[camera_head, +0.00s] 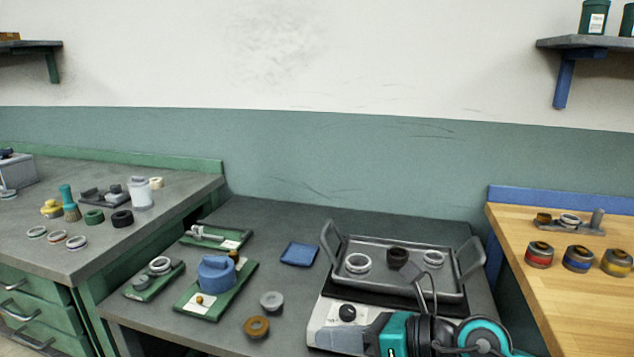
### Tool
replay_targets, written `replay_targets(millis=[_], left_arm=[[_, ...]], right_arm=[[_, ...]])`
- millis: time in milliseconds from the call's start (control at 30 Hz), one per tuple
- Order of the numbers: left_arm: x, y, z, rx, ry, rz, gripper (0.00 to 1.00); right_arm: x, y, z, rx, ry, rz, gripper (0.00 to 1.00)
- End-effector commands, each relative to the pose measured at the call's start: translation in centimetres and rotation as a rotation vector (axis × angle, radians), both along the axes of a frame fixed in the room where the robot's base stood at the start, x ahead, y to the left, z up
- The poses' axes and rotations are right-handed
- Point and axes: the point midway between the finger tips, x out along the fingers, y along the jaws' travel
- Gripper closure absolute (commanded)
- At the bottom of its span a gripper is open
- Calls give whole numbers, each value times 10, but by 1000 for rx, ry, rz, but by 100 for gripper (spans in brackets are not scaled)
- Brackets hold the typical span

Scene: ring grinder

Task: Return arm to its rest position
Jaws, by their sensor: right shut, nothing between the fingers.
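My right gripper (413,272) shows at the lower right, on the teal and black arm that comes in from the bottom edge. Its fingers are shut with nothing between them. The fingertips appear over the grey tray (335,285), in front of its middle; I cannot tell how far above it they are. In the tray are a white ring (358,263), a dark ring (397,256) and another white ring (433,258). My left gripper is not in view.
The tray sits on a white-fronted unit with a black knob (347,313), partly hidden by my arm. A wooden bench (515,222) stands at right.

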Motion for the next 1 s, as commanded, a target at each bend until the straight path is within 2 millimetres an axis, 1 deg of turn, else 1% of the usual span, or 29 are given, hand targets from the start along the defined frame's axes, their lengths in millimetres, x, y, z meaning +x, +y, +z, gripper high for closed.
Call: replay_targets(millis=[33,67,100,167,200,267,333,367,433,467,500,567,600,667,700,800,900,933,967,1000], left_arm=[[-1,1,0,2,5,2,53],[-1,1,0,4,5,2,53],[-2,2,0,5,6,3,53],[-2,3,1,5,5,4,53],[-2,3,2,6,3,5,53],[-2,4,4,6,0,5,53],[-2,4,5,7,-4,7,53],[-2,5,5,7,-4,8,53],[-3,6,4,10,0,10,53],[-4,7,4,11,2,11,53],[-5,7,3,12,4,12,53],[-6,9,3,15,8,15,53],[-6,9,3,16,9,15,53],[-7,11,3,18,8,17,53],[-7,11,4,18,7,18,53],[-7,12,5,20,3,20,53],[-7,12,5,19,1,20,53],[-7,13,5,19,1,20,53],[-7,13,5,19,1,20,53],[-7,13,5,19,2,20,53]], right_arm=[[-10,8,5,165,113,-32,100],[-13,10,10,263,177,-57,100],[-15,10,14,388,266,-95,100],[-16,5,18,573,404,-164,100],[-15,-1,18,692,496,-218,100],[-12,-14,14,866,640,-311,100],[-8,-34,0,1062,810,-434,100],[-8,-44,-9,1141,884,-491,100],[-10,-67,-36,1323,1057,-637,100],[-13,-77,-51,1398,1130,-706,100],[-20,-91,-71,1495,1229,-799,100],[-34,-108,-104,1628,1372,-943,100],[-47,-118,-126,1708,1462,-1039,100],[-68,-129,-156,1811,1582,-1172,100],[-82,-134,-173,1869,1650,-1250,100],[-112,-142,-203,1970,1777,-1401,100],[-131,-144,-219,2025,1850,-1488,100],[-134,-145,-222,2033,1862,-1504,100],[-136,-145,-223,-2023,-1855,1500,100],[-138,-145,-225,-2015,-1848,1496,100]])
